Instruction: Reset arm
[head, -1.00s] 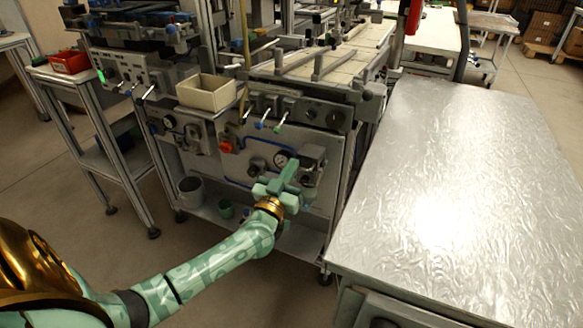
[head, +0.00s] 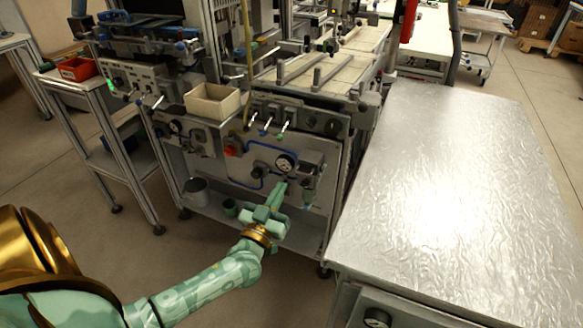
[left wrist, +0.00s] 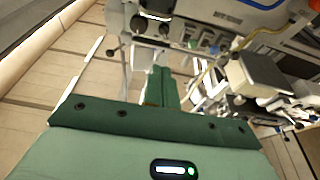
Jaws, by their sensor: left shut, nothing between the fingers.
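My left arm comes in from the lower left in the head view. Its green left gripper (head: 281,190) is shut and empty in front of the machine's lower panel, below the round gauge (head: 285,163). I cannot tell from this view how close the fingertips are to the panel. In the left wrist view the closed green fingers (left wrist: 160,88) point away from the camera, with the machine beyond them. My right gripper is not in view.
A shiny metal table (head: 440,190) stands to the right, its top bare. A cream bin (head: 212,101) sits on the machine's ledge. A side stand at the left holds a red box (head: 77,68). A grey bucket (head: 196,192) stands on the lower shelf. Floor at the lower middle is clear.

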